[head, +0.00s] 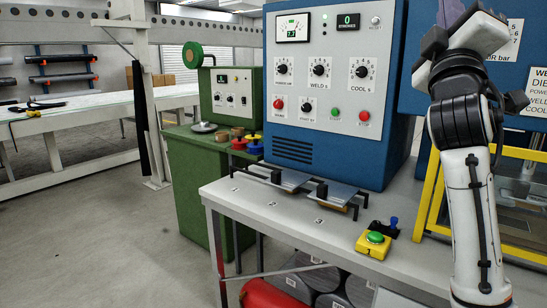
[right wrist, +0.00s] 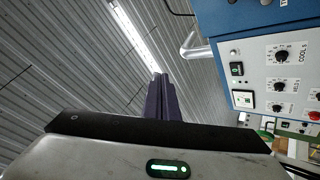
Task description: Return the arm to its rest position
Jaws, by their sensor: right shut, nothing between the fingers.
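My right arm (head: 475,215) rises from the bottom right of the head view, its forearm nearly upright and its hand bent at the top. My right gripper (head: 450,12) is at the upper edge of the head view, in front of the cabinets. In the right wrist view my right gripper (right wrist: 161,80) has its dark fingers together and empty, pointing up toward the ceiling. It touches nothing that I can see. My left arm and left gripper are not in view.
A blue cabinet with a grey control panel (head: 318,140) stands on a white table (head: 250,210), left of my arm. A yellow box with a green button (head: 375,240) sits near the table edge. A yellow-framed guard (head: 428,205) is behind my forearm. Open floor (head: 100,240) lies left.

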